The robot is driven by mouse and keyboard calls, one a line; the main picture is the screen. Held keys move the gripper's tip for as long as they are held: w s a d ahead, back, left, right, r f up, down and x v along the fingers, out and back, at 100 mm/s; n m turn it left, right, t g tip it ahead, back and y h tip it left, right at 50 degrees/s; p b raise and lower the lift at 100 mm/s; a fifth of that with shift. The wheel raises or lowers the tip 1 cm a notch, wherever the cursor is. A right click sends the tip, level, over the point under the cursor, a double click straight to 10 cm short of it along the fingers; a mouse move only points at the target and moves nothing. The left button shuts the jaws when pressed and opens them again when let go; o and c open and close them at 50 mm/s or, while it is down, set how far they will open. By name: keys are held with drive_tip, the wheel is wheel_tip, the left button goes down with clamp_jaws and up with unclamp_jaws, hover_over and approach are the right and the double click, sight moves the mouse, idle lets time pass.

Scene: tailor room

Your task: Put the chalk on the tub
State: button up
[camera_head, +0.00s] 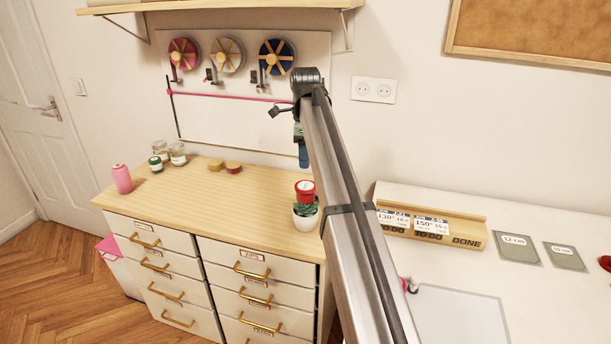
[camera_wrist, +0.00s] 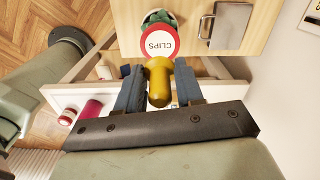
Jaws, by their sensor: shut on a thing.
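My gripper (camera_wrist: 159,88) is shut on a yellow, rounded piece, the chalk (camera_wrist: 159,84), held between its two blue-grey fingers in the wrist view. The tub (camera_wrist: 160,41) has a round white top with a red rim and the word CLIPS, seen upside down just beyond the chalk. In the head view the red tub (camera_head: 305,188) shows near the right end of the wooden cabinet top. My gripper (camera_head: 303,157) is above and behind it there, partly hidden by my arm. The chalk cannot be made out in the head view.
A small plant in a white pot (camera_head: 305,217) stands in front of the tub. A white table with a wooden card holder (camera_head: 460,235) is at right.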

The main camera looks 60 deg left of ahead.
drive_tip(key=shift+f, duration=2.95)
drive_tip(key=shift+f, duration=0.1)
drive_tip(key=o, duration=1)
wheel_tip(320, 180, up, 12)
drive_tip(key=shift+r, duration=0.15)
